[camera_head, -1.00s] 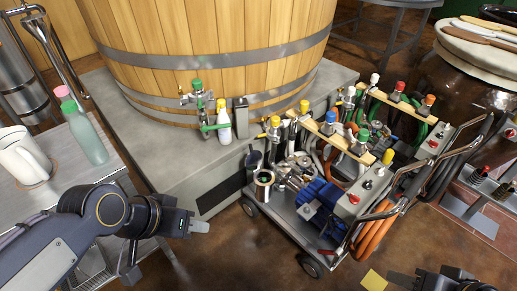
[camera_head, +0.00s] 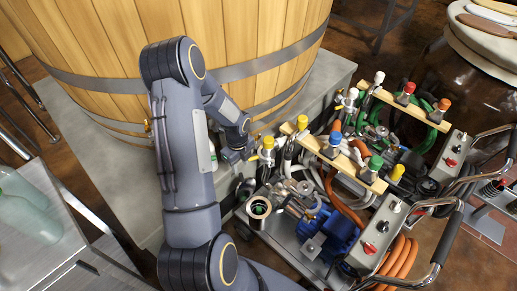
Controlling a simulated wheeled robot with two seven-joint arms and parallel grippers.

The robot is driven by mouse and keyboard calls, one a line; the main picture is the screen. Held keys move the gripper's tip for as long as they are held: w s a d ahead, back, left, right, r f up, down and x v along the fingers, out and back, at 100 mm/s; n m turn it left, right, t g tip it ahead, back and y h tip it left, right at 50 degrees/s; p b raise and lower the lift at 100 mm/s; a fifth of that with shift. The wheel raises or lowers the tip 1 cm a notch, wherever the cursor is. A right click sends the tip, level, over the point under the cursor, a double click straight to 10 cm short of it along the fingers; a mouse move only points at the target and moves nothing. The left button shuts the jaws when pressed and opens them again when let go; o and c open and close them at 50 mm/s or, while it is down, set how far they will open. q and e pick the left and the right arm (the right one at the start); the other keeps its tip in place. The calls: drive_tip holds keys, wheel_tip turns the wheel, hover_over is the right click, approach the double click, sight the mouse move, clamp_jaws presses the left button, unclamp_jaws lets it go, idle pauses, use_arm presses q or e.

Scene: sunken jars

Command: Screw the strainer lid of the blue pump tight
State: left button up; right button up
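The blue pump (camera_head: 333,236) sits on the front cart, with its body among fittings and hoses. A steel cylinder (camera_head: 259,207) with a bright rim and dark top stands at the cart's left end. It may be the pump's strainer; I cannot tell whether its top is a lid or an opening. My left arm reaches up across the picture, and my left gripper (camera_head: 236,157) points down above and behind the cylinder, apart from it. Its fingers are too dark and small to tell open from shut. My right gripper is out of view.
A wooden vat (camera_head: 270,45) on a grey plinth (camera_head: 110,180) stands behind. A wooden bar (camera_head: 335,158) with coloured-cap valves crosses above the pump. Orange hoses (camera_head: 398,262) and the cart handle (camera_head: 448,235) lie right. A pale bottle (camera_head: 30,205) stands at far left.

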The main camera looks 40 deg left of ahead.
sight(241, 174)
use_arm(q)
drive_tip(key=shift+w+a+f, duration=0.1)
drive_tip(key=shift+w+f, duration=0.1)
drive_tip(key=shift+f, duration=0.2)
drive_tip(key=shift+f+m+b, duration=0.3)
drive_tip(key=shift+b, duration=0.05)
drive_tip(key=shift+f+b, duration=2.7)
drive_tip(key=shift+f, duration=0.8)
